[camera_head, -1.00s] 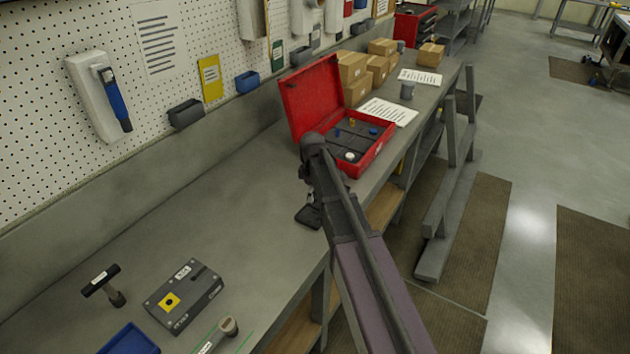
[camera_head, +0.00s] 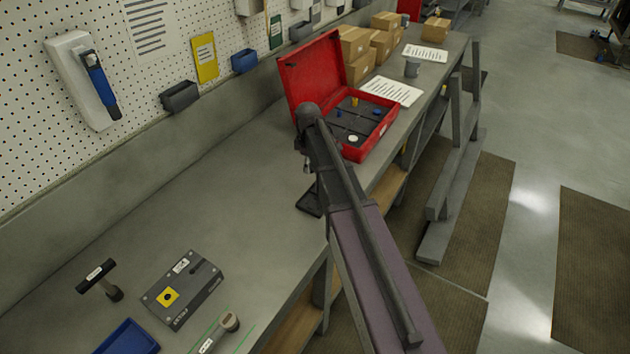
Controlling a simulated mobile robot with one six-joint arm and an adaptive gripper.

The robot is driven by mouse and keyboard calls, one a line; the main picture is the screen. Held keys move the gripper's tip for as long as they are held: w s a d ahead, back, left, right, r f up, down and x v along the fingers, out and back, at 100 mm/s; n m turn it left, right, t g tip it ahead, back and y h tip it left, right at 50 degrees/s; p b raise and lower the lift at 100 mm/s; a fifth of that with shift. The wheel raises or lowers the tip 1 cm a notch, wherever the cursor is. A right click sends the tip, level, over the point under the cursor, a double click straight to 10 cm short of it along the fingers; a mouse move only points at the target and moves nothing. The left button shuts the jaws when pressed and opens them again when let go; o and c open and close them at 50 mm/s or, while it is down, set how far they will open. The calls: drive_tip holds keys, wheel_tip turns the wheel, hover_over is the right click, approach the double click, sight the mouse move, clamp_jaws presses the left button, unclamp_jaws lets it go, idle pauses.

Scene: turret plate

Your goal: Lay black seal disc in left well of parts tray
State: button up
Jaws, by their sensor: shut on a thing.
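My arm reaches from the lower right over the bench. My gripper (camera_head: 306,163) hangs at its far end, short of the red case, small and mostly hidden by my own arm. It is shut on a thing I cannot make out. I cannot pick out a black seal disc. A blue tray (camera_head: 128,338) lies at the lower left, cut by the frame's edge; its wells do not show clearly. I cannot tell whether it is the parts tray.
A grey block (camera_head: 205,278) with a yellow square stands near a black-headed hammer (camera_head: 98,278) and a grey-headed tool (camera_head: 228,322). An open red case (camera_head: 372,148) stands beyond my gripper. A flat dark object (camera_head: 309,202) lies near the bench edge. The middle bench is clear.

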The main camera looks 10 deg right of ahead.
drive_tip(key=shift+s+f, duration=0.1)
drive_tip(key=shift+s+d+f+b, duration=0.1)
drive_tip(key=shift+f+b, duration=0.1)
drive_tip(key=shift+b, duration=0.1)
drive_tip(key=shift+m, duration=0.5)
drive_tip(key=shift+s+d+f+b, duration=0.1)
drive_tip(key=shift+s+f+b, duration=0.7)
drive_tip(key=shift+s, duration=0.2)
drive_tip(key=shift+s+d+f+b, duration=0.1)
drive_tip(key=shift+s+f+b, duration=0.7)
drive_tip(key=shift+s, duration=0.15)
drive_tip(key=shift+f, duration=0.1)
drive_tip(key=b, duration=0.5)
hover_over(314, 205)
drive_tip(key=shift+w+f, duration=0.1)
drive_tip(key=shift+f, duration=2.3)
drive_tip(key=shift+f+b, duration=1.6)
drive_tip(key=shift+f, duration=0.05)
drive_tip(key=o, duration=0.9)
